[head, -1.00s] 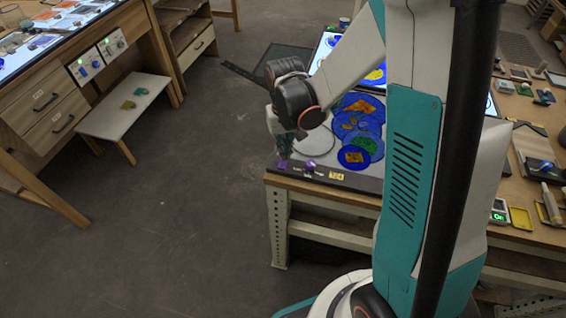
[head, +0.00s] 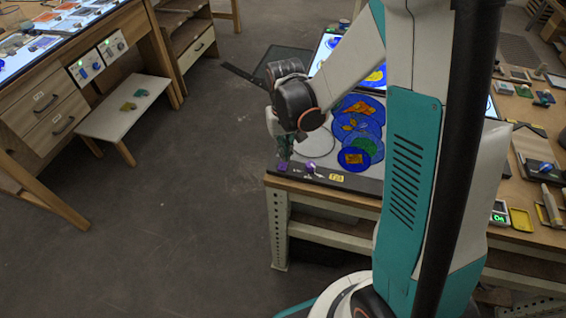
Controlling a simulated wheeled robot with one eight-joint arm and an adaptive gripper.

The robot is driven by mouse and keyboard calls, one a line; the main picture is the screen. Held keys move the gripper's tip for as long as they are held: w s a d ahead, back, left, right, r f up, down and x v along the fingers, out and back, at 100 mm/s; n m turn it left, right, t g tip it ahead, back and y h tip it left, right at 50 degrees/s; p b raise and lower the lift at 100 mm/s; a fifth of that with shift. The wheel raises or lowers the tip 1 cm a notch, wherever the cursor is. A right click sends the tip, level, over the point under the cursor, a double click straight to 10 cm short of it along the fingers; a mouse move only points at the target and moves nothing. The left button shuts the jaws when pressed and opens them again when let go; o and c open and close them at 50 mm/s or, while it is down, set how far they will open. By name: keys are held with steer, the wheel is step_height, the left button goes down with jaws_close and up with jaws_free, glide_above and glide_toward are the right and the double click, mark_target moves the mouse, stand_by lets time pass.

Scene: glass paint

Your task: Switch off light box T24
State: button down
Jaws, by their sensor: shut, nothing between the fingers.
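The light box (head: 312,142) lies at the near left corner of the right table, with a dark front strip and a small yellow label (head: 337,177) whose text is too small to read surely. Two purple knobs sit on the strip: a left knob (head: 282,166) and a right knob (head: 309,167). The panel looks pale, and I cannot tell surely whether it is lit. Blue, green and orange glass discs (head: 356,157) lie on it. My gripper (head: 284,158) is shut and empty, pointing down just above the left knob; contact is unclear.
A second panel (head: 328,42) lies behind, partly hidden by my arm. Tools, trays and a green display (head: 499,212) are on the table's right side. A workbench (head: 60,95) with drawers and a low stool (head: 122,115) stand at left. The floor between is clear.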

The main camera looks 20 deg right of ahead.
steer(key=shift+f+b, duration=0.95)
steer(key=shift+f, duration=0.1)
stand_by(0.7)
steer(key=shift+r, duration=0.15)
steer(key=shift+r+p, duration=2.4)
steer(key=shift+r, duration=1)
steer(key=shift+r, duration=0.15)
steer(key=s+r+n+t+b, duration=0.1)
steer(key=s+r+t+b, duration=0.3)
steer(key=s+r, duration=0.9)
steer(key=s+t, duration=0.2)
steer(key=t, duration=0.1)
steer(key=shift+r, duration=0.25)
